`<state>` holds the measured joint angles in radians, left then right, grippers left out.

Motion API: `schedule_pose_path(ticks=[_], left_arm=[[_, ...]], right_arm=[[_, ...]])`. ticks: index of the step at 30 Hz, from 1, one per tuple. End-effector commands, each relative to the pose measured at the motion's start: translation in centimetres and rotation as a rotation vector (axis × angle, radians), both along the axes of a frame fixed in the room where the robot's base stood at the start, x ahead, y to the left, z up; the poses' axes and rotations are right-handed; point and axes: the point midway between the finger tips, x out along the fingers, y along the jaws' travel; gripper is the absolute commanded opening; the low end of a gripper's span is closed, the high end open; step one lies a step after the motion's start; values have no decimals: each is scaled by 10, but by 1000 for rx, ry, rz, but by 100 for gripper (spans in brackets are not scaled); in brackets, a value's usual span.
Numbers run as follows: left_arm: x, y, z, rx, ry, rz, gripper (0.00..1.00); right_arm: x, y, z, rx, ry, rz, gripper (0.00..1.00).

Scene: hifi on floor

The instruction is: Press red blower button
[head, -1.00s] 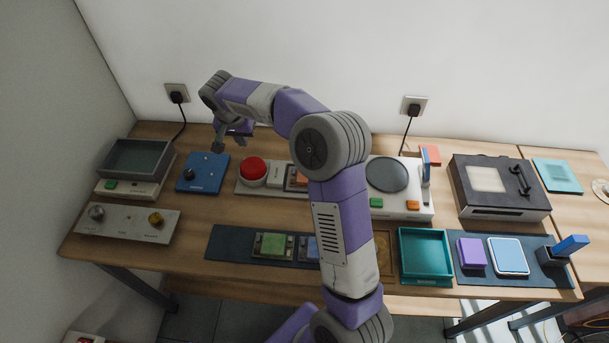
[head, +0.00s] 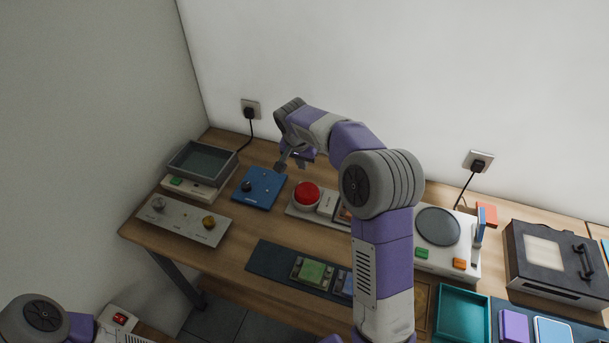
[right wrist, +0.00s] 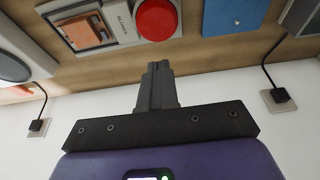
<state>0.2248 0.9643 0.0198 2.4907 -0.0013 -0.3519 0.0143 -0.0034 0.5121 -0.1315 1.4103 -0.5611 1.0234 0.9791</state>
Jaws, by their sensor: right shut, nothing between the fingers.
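The red blower button (head: 307,193) is a large round dome on a pale panel (head: 327,202), behind the middle of the bench.
A blue panel with a black knob (head: 259,188) lies left of the button. A grey tray (head: 203,160) and a two-knob panel (head: 184,218) are farther left. A hotplate (head: 437,227) stands at right. My right arm covers part of the bench.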

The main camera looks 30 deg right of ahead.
Motion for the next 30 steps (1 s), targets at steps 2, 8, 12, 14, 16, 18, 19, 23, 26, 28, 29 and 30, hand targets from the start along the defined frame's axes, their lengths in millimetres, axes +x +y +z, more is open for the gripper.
schedule_pose_path(ticks=[2,8,12,14,16,18,19,23,26,28,29,30], left_arm=[[0,0,-1,0,0,0,43],[0,0,-4,0,0,0,43],[0,0,-6,0,0,0,43],[0,0,-6,0,0,0,43],[0,0,-7,0,0,0,43],[0,0,-8,0,0,0,43],[0,0,-8,0,0,0,43],[0,0,-8,0,0,0,43],[0,0,-8,0,0,0,43],[0,0,-8,0,0,0,43],[0,0,-8,0,0,0,43],[0,0,-8,0,0,0,43]], right_arm=[[1,-3,-12,0,5,-1,0],[8,-12,-52,1,6,-1,0],[14,-18,-81,1,6,-1,0],[16,-20,-92,1,5,-2,0],[17,-20,-103,1,4,0,0],[16,-20,-113,2,4,0,0],[16,-20,-117,1,3,-1,0],[17,-20,-126,-1,2,0,0],[17,-20,-130,1,1,0,0],[17,-20,-130,1,1,0,0],[17,-20,-130,0,0,0,0],[17,-20,-130,1,1,0,0]])
